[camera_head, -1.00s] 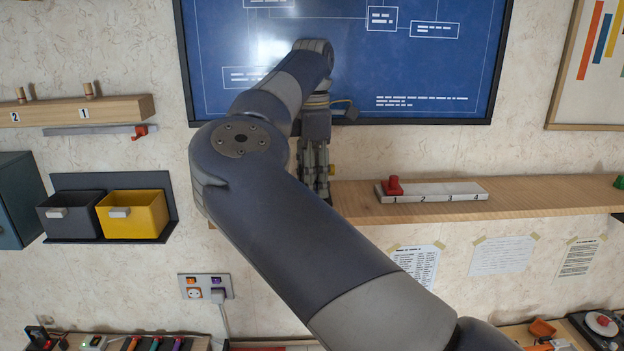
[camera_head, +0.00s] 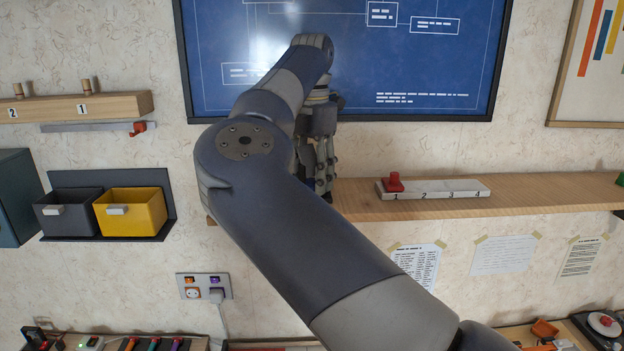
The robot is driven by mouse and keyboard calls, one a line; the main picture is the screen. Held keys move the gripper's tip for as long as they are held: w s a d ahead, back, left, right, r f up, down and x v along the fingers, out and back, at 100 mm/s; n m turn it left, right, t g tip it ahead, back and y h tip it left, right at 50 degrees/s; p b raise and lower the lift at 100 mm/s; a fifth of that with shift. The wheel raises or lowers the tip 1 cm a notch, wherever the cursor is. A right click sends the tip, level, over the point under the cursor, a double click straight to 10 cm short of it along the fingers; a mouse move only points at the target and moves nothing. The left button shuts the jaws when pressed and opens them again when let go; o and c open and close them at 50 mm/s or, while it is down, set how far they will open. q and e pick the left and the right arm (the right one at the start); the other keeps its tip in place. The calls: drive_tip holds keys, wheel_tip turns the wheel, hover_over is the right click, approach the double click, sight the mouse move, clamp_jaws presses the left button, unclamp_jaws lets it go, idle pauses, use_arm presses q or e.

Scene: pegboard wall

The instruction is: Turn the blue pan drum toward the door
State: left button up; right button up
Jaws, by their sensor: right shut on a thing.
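My right arm comes in from the lower right and bends at its elbow in the middle of the view. My right gripper (camera_head: 324,186) points down just above the left part of the wooden shelf (camera_head: 350,202), partly behind the arm. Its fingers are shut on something. A small bit of dark blue shows at the fingertips, most likely part of the blue pan drum. The rest of the drum is hidden by the fingers and arm, so its facing cannot be told. No door can be made out for sure. My left gripper is out of view.
A white numbered rail (camera_head: 440,188) with a red knob (camera_head: 394,182) sits on the shelf to the right. A grey bin (camera_head: 68,221) and a yellow bin (camera_head: 134,213) hang at left. A blue board (camera_head: 430,60) is behind the arm.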

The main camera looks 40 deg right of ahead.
sight(311, 163)
drive_tip(key=shift+n+b, duration=0.45)
drive_tip(key=shift+n, duration=1.85)
drive_tip(key=o, duration=1)
drive_tip(key=shift+o, duration=0.2)
drive_tip(key=shift+r, duration=0.15)
wheel_tip(311, 163, up, 7)
drive_tip(key=shift+r, duration=0.2)
